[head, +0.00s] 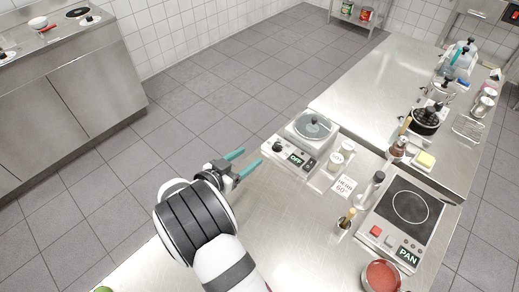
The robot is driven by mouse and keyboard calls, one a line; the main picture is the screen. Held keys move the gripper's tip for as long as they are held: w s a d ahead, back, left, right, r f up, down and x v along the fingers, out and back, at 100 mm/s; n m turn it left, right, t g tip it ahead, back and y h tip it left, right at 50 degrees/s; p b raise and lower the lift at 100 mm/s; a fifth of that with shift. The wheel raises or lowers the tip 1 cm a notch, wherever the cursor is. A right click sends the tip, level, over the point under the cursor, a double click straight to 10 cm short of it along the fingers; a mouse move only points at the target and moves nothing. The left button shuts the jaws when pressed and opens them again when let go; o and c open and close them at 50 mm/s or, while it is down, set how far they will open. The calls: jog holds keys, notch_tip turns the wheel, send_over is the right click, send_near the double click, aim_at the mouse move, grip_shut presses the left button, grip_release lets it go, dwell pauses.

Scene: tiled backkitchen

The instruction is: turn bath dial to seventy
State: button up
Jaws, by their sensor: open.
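The bath (325,146) is a pale box with a round glass lid (311,126) on the steel counter. Its sloped front carries a dark dial (278,147) at the left and a display (295,158) reading OFF. The dial's marks are too small to read. My gripper (252,156) has two teal fingers spread apart with nothing between them. It is left of the bath, its fingertips close to the dial in the picture; I cannot tell the exact gap.
A card (344,187) right of the bath appears to read HERB 60°. Small white jars (337,160), a shaker (371,188) and a bottle (345,221) stand nearby. A hob (408,212) labelled PAN and a red-filled bowl (381,277) are at the right. Bare counter lies before the bath.

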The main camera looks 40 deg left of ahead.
aim_at(276, 146)
jog(key=shift+n+g+y, duration=0.6)
jog(key=shift+n+y, duration=0.3)
jog(key=d+x, duration=0.1)
jog(key=x, duration=0.3)
jog(key=f+x, duration=0.1)
jog(key=x, duration=0.4)
jog(key=d+x, duration=0.1)
jog(key=x, duration=0.4)
jog(key=shift+w+d+f, duration=0.2)
jog(key=shift+d+f, duration=0.05)
jog(key=shift+d, duration=0.05)
grip_shut()
